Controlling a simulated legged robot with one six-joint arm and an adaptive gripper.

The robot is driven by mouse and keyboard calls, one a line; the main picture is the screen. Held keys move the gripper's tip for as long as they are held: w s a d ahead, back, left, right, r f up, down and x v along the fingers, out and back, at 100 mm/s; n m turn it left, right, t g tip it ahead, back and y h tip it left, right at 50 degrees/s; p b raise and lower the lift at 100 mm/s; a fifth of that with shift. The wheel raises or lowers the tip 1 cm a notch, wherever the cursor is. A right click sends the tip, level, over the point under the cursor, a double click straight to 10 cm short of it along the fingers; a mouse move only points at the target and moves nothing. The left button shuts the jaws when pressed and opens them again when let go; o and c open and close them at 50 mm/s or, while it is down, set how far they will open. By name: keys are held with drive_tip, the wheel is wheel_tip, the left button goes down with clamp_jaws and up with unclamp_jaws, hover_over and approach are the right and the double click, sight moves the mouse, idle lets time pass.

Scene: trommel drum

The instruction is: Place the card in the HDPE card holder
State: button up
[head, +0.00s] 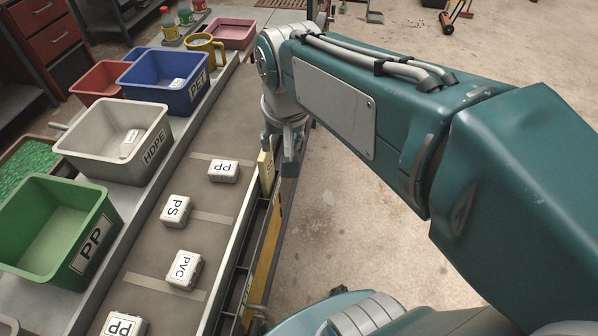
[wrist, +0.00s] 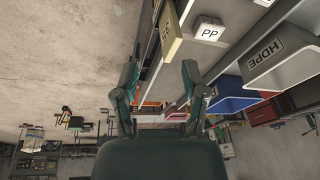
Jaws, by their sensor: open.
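A pale yellow card (head: 265,172) with dark letters stands upright at the conveyor's right edge in the head view. It also shows in the wrist view (wrist: 171,34), above the space between my fingers; its letters are not clearly readable. My gripper (head: 281,155) is beside the card, partly hidden by its own arm in the head view. In the wrist view my gripper (wrist: 160,72) has its two fingers spread with nothing between them. I cannot clearly make out an HDPE card holder; a label on the conveyor's side (head: 246,291) is too small to read.
White blocks marked PP (head: 223,172), PS (head: 175,211) and PVC (head: 184,269) lie on the belt. Left of it stand a grey HDPE bin (head: 106,167), a green PP bin (head: 85,262) and a blue PET bin (head: 190,98). The floor to the right is open.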

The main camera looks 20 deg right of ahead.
drive_tip(key=s+f+n+t, duration=0.1)
drive_tip(key=s+n+t, duration=0.1)
drive_tip(key=s, duration=0.7)
drive_tip(key=shift+f+n+t, duration=0.25)
drive_tip(key=shift+n+t, duration=0.05)
drive_tip(key=shift+n, duration=0.3)
